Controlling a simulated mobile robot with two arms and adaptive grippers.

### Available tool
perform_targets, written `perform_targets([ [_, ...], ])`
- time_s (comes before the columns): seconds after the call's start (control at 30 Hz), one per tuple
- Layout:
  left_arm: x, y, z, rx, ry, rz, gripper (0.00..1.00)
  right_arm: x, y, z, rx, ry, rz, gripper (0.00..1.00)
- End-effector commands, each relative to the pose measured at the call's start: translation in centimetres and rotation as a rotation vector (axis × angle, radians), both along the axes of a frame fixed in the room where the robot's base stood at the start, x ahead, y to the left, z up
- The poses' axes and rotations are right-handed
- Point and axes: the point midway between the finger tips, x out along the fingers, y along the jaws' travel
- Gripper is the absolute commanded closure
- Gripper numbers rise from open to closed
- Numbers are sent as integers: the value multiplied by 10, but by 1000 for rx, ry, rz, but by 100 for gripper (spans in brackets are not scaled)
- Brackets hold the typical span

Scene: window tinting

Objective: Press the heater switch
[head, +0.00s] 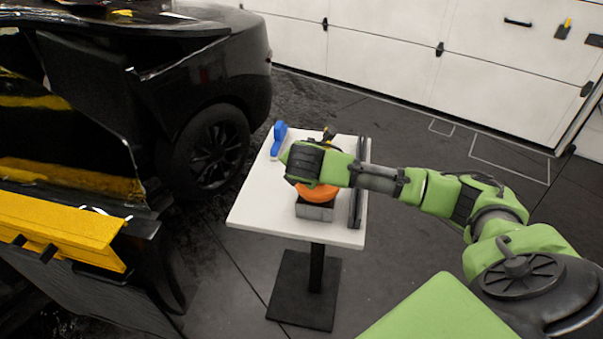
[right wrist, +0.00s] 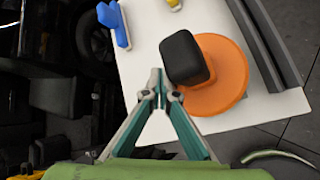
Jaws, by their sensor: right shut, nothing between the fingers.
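On the white table stands an orange round thing (head: 318,193) on a grey box (head: 316,211). In the right wrist view the orange disc (right wrist: 217,75) has a black rounded block (right wrist: 185,57) over it. I cannot make out which part is the heater switch. My right gripper (right wrist: 161,82) is shut and empty, its fingertips just left of the black block in the right wrist view; whether they touch it is unclear. In the head view my right arm's wrist covers part of the orange thing, and the fingertips are hidden. My left gripper is not in view.
The white table (head: 262,206) also carries a blue tool (head: 278,139), a black and yellow item (head: 328,136) and long dark bars (head: 358,186) along the right edge. A black car (head: 190,75) stands left. Floor right of the table is clear.

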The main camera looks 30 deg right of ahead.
Motion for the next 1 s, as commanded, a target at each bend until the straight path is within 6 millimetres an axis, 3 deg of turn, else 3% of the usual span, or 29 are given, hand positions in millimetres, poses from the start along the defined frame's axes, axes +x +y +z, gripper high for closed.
perform_targets([
  [1.0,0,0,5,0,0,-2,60,-1,0,-10,0,3,0,100],
])
